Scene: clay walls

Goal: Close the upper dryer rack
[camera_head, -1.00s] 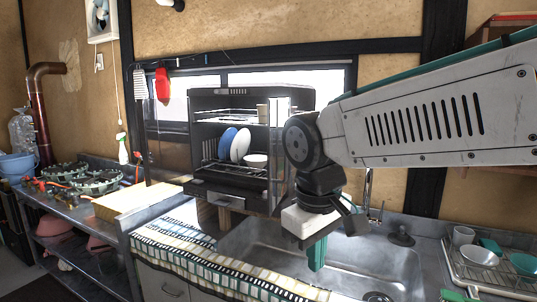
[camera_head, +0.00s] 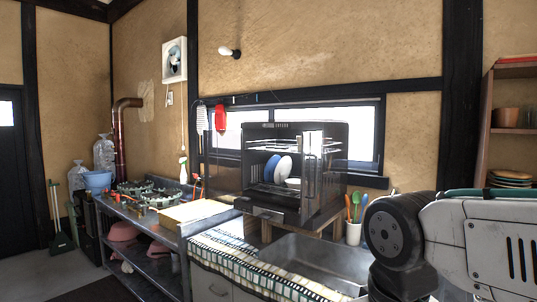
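The black dish dryer (camera_head: 347,148) stands on the counter under the window, with its front open. Its upper rack (camera_head: 262,147) is a wire shelf near the top; how far it is pulled out is too small to tell. On the lower rack (camera_head: 262,188) stand a blue plate (camera_head: 271,168), a white plate (camera_head: 284,169) and a white bowl (camera_head: 292,182). A glass door panel (camera_head: 222,165) stands open on the left and another panel (camera_head: 312,165) on the right. My arm is at the lower right, apart from the dryer; my gripper is out of frame.
A metal sink (camera_head: 310,262) lies in front of the dryer, with a checked cloth (camera_head: 235,262) on its left. A cup of utensils (camera_head: 353,232) stands right of the dryer. A stove counter (camera_head: 150,215) is at the left. Shelves with dishes (camera_head: 510,120) are at the right.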

